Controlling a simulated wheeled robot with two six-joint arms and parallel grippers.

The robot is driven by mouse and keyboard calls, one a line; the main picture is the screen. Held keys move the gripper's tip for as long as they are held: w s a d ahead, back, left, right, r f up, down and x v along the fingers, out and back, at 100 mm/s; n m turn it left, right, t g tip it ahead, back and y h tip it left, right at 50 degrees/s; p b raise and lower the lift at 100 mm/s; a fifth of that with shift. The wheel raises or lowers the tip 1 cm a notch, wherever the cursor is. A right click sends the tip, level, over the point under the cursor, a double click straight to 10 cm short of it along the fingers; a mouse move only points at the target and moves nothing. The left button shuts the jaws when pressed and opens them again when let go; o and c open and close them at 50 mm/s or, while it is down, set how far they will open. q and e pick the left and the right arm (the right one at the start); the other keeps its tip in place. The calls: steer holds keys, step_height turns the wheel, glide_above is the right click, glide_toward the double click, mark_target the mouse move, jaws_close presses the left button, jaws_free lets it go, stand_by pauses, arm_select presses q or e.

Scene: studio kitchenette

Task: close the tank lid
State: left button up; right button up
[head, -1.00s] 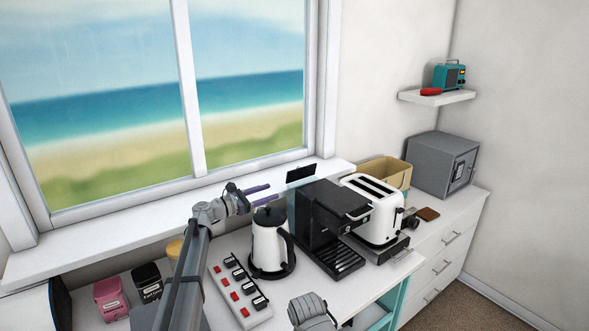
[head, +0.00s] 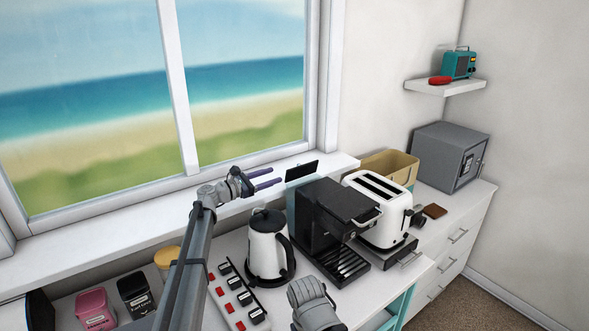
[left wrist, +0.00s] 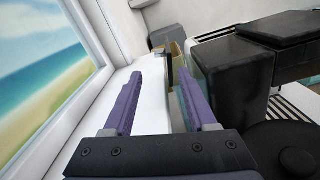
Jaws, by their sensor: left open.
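The coffee machine (head: 322,225) is black and stands on the counter. A bluish clear water tank (head: 291,203) is at its back left, mostly hidden behind the body. The tank lid (head: 301,171), a flat black panel, stands tilted up above the tank, open. My left gripper (head: 276,177) is open and empty, its purple fingers pointing at the lid from the left with a small gap. In the left wrist view, a thin dark edge (left wrist: 169,62), probably the lid, shows between the fingers. A grey part of my right arm shows at the bottom, without fingers.
A white kettle (head: 266,245) stands just left of the coffee machine, below my left gripper. A white toaster (head: 376,212) stands to its right. A power strip (head: 236,295) lies in front of the kettle. The window sill (head: 130,232) runs behind, mostly clear.

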mark_target(295, 168)
arm_select(q)
steer(key=x, duration=1)
steer(key=shift+w+d, duration=0.15)
steer(key=shift+d, duration=0.05)
jaws_close()
